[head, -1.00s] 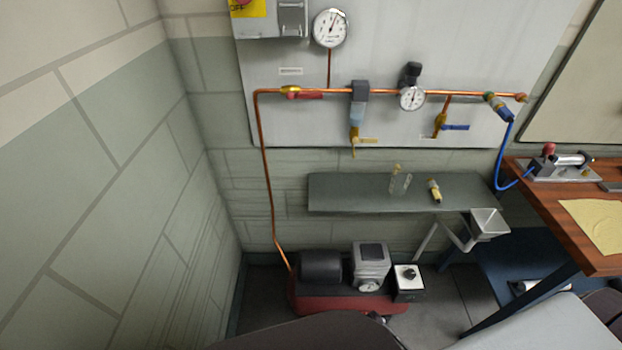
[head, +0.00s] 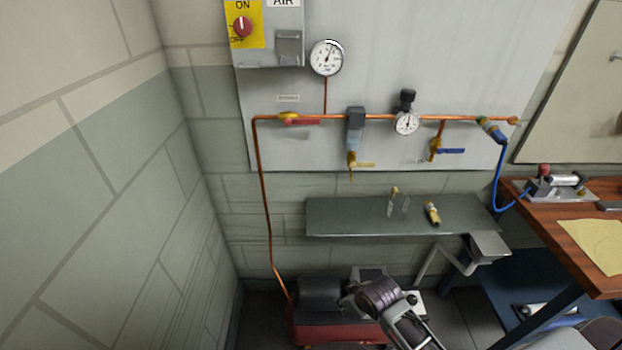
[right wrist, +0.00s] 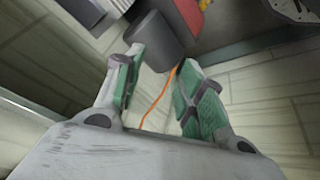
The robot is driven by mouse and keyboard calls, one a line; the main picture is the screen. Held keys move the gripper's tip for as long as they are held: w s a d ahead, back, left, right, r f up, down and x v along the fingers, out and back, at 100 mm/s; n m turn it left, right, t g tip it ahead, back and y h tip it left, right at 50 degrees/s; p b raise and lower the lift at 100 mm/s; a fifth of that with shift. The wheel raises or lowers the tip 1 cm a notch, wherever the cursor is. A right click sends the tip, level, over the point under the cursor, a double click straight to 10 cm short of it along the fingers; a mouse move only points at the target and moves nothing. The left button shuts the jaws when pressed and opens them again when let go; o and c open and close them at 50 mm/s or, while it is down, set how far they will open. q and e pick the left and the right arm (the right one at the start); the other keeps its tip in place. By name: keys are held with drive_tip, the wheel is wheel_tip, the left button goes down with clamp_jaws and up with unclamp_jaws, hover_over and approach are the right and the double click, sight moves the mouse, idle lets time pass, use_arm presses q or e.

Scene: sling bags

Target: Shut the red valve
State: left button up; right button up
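The red valve (head: 303,121) has a red lever on a brass body, set in the left part of the horizontal copper pipe on the wall panel. Its lever lies along the pipe. My right gripper (head: 410,325) shows at the bottom centre of the head view, in front of the compressor, well below the valve and apart from it. In the right wrist view its two green-padded fingers (right wrist: 158,92) are spread with nothing between them. The red valve cannot be made out in that view. My left gripper is not in view.
A grey shelf (head: 330,217) juts out below the panel. The red-based compressor (head: 320,325) stands on the floor. A blue-handled valve (head: 450,151), a pressure gauge (head: 406,123) and a filter (head: 355,130) share the pipe. A wooden bench (head: 600,280) stands at right.

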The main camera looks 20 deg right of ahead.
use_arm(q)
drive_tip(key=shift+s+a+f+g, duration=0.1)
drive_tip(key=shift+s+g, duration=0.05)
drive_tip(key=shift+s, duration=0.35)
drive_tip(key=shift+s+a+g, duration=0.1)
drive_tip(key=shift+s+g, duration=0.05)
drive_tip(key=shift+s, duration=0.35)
use_arm(e)
drive_tip(key=w+d+r+n+t+y, duration=0.1)
drive_tip(key=w+r+n, duration=0.5)
drive_tip(key=r, duration=0.8)
drive_tip(key=w+d+r+n+t+y, duration=0.2)
drive_tip(key=w+r+n+t+y, duration=0.2)
drive_tip(key=r, duration=1)
drive_tip(key=w+d+r+n+t+y, duration=0.1)
drive_tip(key=w+r+n+t+y, duration=0.2)
drive_tip(key=w+r+n, duration=0.6)
wheel_tip(320, 180, up, 6)
drive_tip(key=w+t, duration=0.2)
drive_tip(key=w, duration=0.1)
drive_tip(key=shift+d+f+t, duration=0.25)
drive_tip(key=shift+d+t, duration=0.15)
